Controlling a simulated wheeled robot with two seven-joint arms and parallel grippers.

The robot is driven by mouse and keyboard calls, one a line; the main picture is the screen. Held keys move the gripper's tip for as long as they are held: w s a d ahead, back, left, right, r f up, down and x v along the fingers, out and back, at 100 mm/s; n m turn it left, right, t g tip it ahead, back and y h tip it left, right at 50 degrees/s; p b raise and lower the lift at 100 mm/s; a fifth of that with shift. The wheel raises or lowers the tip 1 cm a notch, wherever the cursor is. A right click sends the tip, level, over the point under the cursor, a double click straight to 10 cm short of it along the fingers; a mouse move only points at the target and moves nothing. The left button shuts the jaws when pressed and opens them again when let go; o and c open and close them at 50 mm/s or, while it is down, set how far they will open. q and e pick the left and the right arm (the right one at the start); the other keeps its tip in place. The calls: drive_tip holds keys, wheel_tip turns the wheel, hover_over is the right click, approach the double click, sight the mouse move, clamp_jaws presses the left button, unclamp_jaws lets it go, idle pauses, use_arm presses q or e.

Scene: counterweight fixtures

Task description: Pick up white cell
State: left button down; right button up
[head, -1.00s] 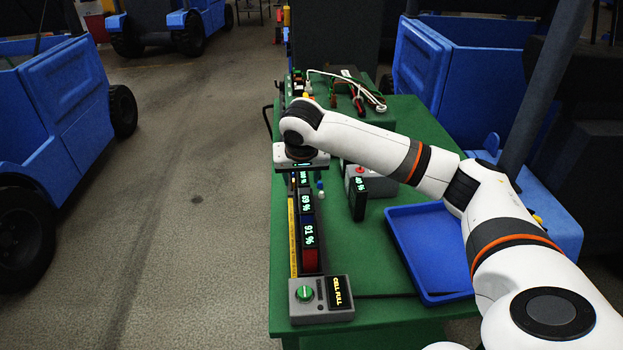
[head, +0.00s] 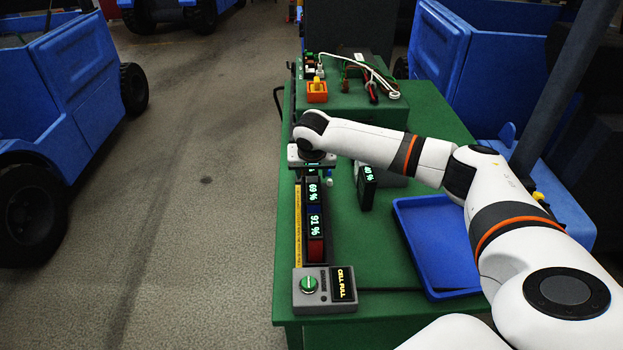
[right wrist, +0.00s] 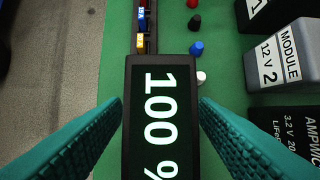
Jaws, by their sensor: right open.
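My right gripper (head: 312,160) is over the far part of a narrow rack (head: 299,230) on the green bench, pointing down. In the right wrist view its fingers (right wrist: 160,112) are open, one on each side of a dark block with a "100 %" display (right wrist: 160,120). A gap shows beside the block and nothing is gripped. The body under this display is hidden, so I cannot tell whether it is the white cell. Nearer in the rack are a "69 %" cell (head: 313,189) and a "91 %" cell (head: 316,228) with a red side. My left gripper is not in view.
A charger box reading "CELL FULL" (head: 325,291) stands at the rack's near end. Small pegs, one white (right wrist: 201,77), line the rack's right side. Grey "MODULE 12 V" block (right wrist: 280,55) and a blue tray (head: 437,242) are to the right.

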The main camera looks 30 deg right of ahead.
drive_tip(key=shift+x, duration=1.05)
drive_tip(key=shift+c, duration=0.2)
drive_tip(key=shift+r, duration=0.1)
clamp_jaws()
